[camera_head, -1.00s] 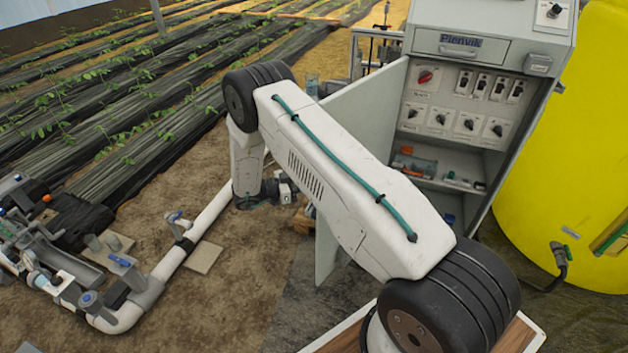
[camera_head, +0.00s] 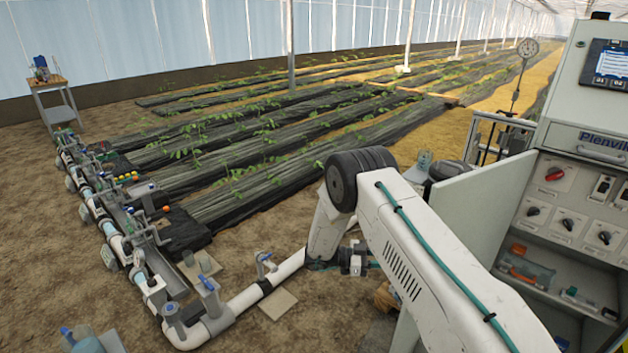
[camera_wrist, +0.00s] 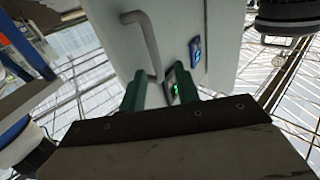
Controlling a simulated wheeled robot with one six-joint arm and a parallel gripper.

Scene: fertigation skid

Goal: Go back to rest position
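My gripper (camera_head: 355,259) hangs low in front of my folded white arm in the head view, above the soil and close to the white pipe. Its fingers are too small to read there. In the wrist view my gripper (camera_wrist: 158,92) shows two green fingers standing apart, with a gap between them and nothing held. Behind the fingers is a pale cabinet face with a grey bar handle (camera_wrist: 143,42) and a small blue-screened device (camera_wrist: 196,52). A green-lit display (camera_wrist: 175,90) shows beside the right finger.
A control cabinet (camera_head: 560,180) with its door (camera_head: 478,215) open stands at the right, close to my arm. A white pipe (camera_head: 262,288) with valves runs along the ground at left. Planted rows lie behind. Bare soil (camera_head: 90,255) is open at far left.

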